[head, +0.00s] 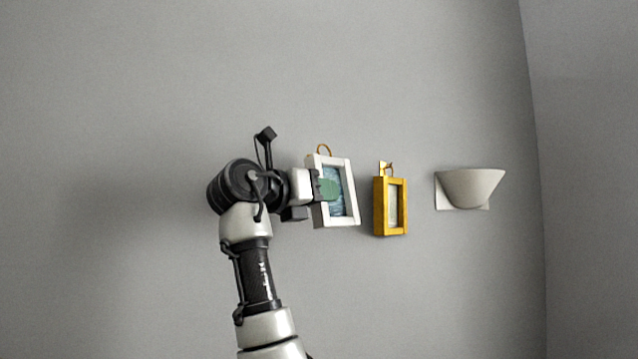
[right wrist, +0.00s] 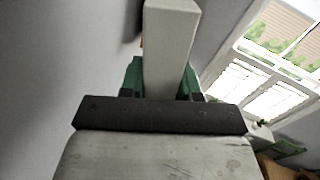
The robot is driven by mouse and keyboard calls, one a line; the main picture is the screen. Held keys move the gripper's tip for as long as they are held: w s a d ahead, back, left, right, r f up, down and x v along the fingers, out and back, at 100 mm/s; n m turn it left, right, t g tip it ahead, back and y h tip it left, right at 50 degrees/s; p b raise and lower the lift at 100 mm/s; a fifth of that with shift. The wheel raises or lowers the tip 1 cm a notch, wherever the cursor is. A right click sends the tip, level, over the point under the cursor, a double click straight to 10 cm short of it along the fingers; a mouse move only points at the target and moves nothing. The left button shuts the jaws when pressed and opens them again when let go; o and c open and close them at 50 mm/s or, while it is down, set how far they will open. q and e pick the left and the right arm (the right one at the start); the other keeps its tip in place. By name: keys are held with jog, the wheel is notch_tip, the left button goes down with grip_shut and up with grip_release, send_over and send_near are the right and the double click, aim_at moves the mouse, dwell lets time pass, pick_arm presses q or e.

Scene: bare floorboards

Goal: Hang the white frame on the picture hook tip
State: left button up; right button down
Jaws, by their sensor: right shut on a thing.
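The white frame (head: 346,220) has a dark picture and an orange-brown hanging loop (head: 324,150) at its top. It is tilted slightly and held up in front of the grey wall. My right gripper (head: 327,189) is shut on its left side, with a green finger pad over its face. In the right wrist view, the white frame (right wrist: 168,45) stands between the green fingers. A small gold picture hook (head: 383,168) is on the wall to the right, just above a yellow frame. The loop and hook are apart. My left gripper is out of view.
The yellow frame (head: 379,210) hangs at the hook, close to the right of the white frame. A white wall lamp (head: 472,187) is farther right, near the room corner. The wall to the left is bare. The right wrist view shows a window (right wrist: 262,78).

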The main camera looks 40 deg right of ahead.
jog(key=shift+w+d+p, duration=0.1)
jog(key=shift+d+p, duration=0.2)
jog(key=shift+p, duration=0.4)
jog(key=shift+w+d+f+p, duration=0.2)
jog(key=shift+w+f+p, duration=0.1)
jog(key=shift+w, duration=0.35)
jog(key=shift+w+d+f+p, duration=0.2)
jog(key=shift+w+f+p, duration=0.1)
jog(key=shift+w, duration=0.3)
jog(key=shift+w+d+f+p, duration=0.2)
jog(key=shift+w+p, duration=0.1)
jog(key=shift+w, duration=0.35)
jog(key=c, duration=0.7)
grip_release()
jog(key=shift+c, duration=0.2)
jog(key=shift+f, duration=0.1)
